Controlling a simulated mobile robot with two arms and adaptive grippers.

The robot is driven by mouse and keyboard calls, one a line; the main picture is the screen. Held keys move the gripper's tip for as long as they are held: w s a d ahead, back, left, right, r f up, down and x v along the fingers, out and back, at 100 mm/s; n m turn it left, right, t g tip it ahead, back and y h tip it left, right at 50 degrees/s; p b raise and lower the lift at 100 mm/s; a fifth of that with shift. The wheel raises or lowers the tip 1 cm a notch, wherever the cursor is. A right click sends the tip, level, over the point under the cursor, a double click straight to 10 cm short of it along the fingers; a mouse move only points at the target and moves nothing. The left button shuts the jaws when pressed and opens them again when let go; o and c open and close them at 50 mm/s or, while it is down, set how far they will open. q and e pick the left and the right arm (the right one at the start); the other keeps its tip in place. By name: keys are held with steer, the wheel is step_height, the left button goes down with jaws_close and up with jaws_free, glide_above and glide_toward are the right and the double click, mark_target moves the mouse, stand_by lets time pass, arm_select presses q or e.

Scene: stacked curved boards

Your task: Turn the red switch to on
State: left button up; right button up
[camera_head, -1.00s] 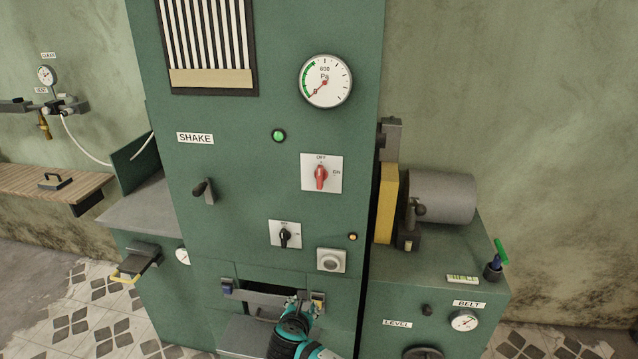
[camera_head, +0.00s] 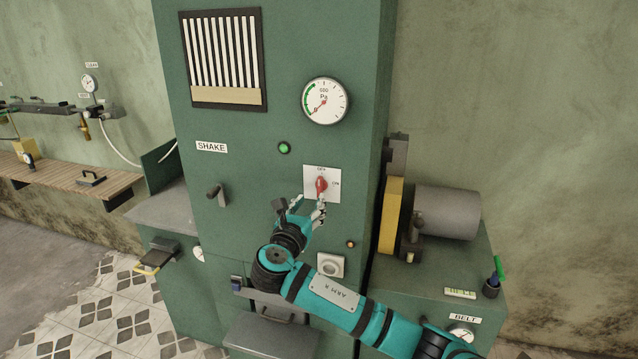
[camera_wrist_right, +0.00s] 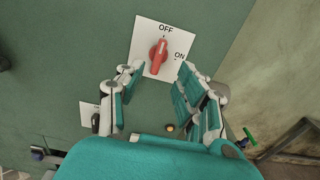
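The red switch (camera_head: 321,186) sits on a white plate (camera_head: 334,172) on the green cabinet front. In the right wrist view the red switch (camera_wrist_right: 158,57) points up toward the OFF label, tilted slightly right; the ON label is to its right. My right gripper (camera_head: 308,203) is just below the switch, its fingers spread. In the right wrist view the open fingers of the gripper (camera_wrist_right: 158,80) stand on either side below the switch, with nothing between them. The lower part of the white plate is partly covered by the fingers. My left gripper is not in view.
A pressure gauge (camera_head: 325,101) and green lamp (camera_head: 284,148) are above. A dark lever (camera_head: 218,193) protrudes at left. A yellow guard (camera_head: 391,215) and grey motor (camera_head: 448,212) stand at right.

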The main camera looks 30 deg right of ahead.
mark_target(319, 188)
steer(key=p+x, duration=0.1)
steer(key=x, duration=0.6)
steer(key=shift+w+d+p, duration=0.15)
steer(key=shift+w+p, duration=0.15)
steer(key=shift+w+d, duration=0.25)
steer(key=shift+d, duration=0.1)
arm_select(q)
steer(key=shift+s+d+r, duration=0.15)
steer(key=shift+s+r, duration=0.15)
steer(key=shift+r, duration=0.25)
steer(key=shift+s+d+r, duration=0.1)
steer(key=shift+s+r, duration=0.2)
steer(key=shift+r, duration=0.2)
arm_select(e)
jaws_close()
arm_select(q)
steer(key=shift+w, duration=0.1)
